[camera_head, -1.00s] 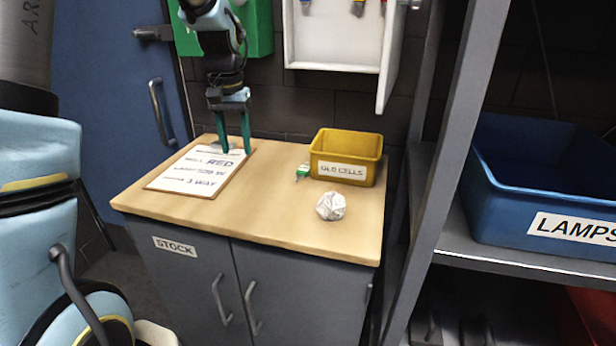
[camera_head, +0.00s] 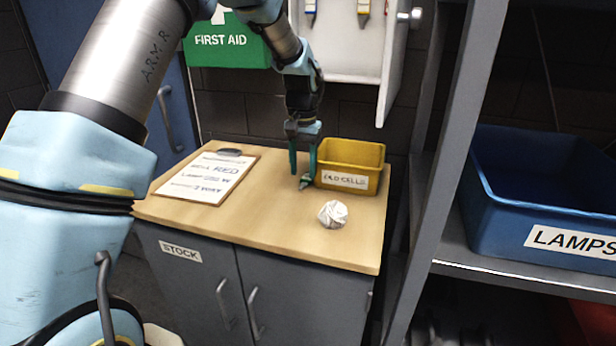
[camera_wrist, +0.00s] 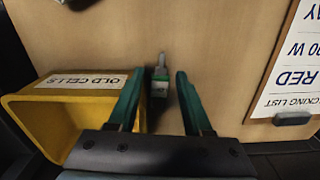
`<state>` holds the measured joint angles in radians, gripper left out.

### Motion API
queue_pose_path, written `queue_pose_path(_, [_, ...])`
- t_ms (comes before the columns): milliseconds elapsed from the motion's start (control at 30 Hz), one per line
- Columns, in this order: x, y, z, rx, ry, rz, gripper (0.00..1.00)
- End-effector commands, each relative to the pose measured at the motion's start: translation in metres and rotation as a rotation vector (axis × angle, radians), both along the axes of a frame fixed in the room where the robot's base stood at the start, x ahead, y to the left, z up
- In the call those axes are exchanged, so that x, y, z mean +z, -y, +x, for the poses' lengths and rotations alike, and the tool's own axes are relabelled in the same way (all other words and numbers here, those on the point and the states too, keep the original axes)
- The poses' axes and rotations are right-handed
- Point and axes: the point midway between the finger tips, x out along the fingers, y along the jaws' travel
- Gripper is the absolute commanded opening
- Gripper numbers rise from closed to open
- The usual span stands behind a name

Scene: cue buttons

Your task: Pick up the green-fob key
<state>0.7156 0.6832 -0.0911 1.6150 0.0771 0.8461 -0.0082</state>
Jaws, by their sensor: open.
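The green-fob key (camera_wrist: 159,86) lies on the wooden cabinet top, beside the yellow bin. In the wrist view its green fob is between my fingertips and its metal shaft points away from the gripper. In the head view my gripper (camera_head: 303,178) hangs over the key, and the fingers mostly hide it. My gripper (camera_wrist: 157,78) is open, with one green finger on each side of the key and a gap on both sides. I cannot tell how high the fingertips are above the top.
The yellow OLD CELLS bin (camera_head: 372,182) stands close to the gripper's right in the head view. A crumpled paper ball (camera_head: 333,214) lies in front. A clipboard (camera_head: 208,177) lies to the left. A blue LAMPS bin (camera_head: 540,200) sits on the right shelf.

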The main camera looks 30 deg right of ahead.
Motion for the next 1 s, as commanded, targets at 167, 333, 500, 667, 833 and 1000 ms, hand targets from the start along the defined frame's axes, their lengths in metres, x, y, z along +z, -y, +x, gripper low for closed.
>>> queue_pose_path(167, [-0.024, -0.003, 0.0, 0.001, -0.003, 0.003, 0.5])
queue_pose_path(333, [-0.036, -0.003, 0.0, 0.001, -0.001, 0.001, 0.5])
queue_pose_path(500, [-0.037, -0.003, 0.0, 0.001, 0.0, 0.0, 0.5])
queue_pose_path(667, [-0.037, -0.003, 0.0, 0.001, 0.0, 0.001, 0.34])
queue_pose_path(833, [-0.037, -0.003, 0.0, 0.001, 0.001, 0.001, 0.15])
queue_pose_path(1000, [-0.037, -0.003, 0.0, 0.001, 0.0, 0.0, 0.0])
